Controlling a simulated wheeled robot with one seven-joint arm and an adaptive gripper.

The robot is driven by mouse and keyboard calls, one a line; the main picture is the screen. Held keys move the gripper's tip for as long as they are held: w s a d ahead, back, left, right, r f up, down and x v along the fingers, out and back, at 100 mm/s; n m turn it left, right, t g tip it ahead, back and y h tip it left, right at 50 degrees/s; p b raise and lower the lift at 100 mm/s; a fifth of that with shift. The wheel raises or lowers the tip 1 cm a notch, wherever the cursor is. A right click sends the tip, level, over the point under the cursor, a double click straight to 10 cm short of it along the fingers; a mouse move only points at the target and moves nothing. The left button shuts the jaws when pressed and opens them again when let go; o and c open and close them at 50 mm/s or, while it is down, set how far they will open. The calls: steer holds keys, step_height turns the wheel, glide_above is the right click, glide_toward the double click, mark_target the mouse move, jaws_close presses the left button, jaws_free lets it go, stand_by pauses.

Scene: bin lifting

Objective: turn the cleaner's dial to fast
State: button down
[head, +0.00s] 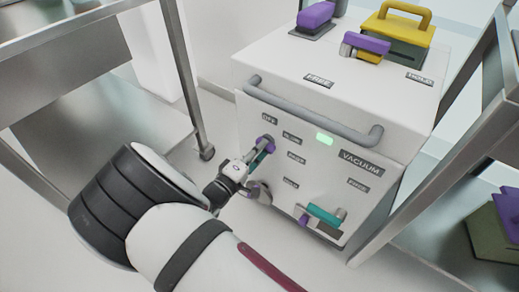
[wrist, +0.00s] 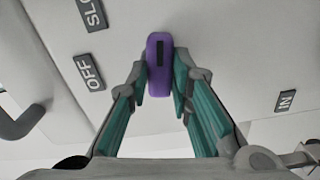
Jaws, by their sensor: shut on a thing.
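The dial is a purple bar-shaped knob with a dark line on it, on the cleaner's white front; it shows in the wrist view (wrist: 160,42) and partly in the head view (head: 267,138). My gripper (wrist: 160,80) is shut on it, with one teal-padded finger on each side. In the wrist view the knob's long side runs up and down. The OFF label (wrist: 88,70) and a partly cut-off SLO... label (wrist: 92,14) lie to its left. The white cleaner (head: 340,110) stands ahead. My gripper hides part of the dial in the head view (head: 262,152).
A grey bar handle (head: 310,112) crosses the cleaner's front above the dial, with a green light (head: 324,139) below it. A teal-and-purple control (head: 322,215) sits lower right. Metal tables stand left (head: 100,110) and right (head: 440,190). A yellow-handled item (head: 395,28) is on top.

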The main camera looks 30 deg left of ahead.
steer(key=c, duration=1.4)
jaws_free()
steer(key=shift+s+f, duration=0.1)
steer(key=shift+s, duration=0.05)
steer(key=shift+c, duration=0.2)
steer(key=o, duration=0.5)
step_height(320, 180, up, 9)
steer(key=shift+a+r, duration=0.1)
steer(key=shift+r, duration=0.3)
steer(key=c, duration=0.5)
steer(key=shift+r, duration=0.2)
steer(key=shift+f, duration=0.1)
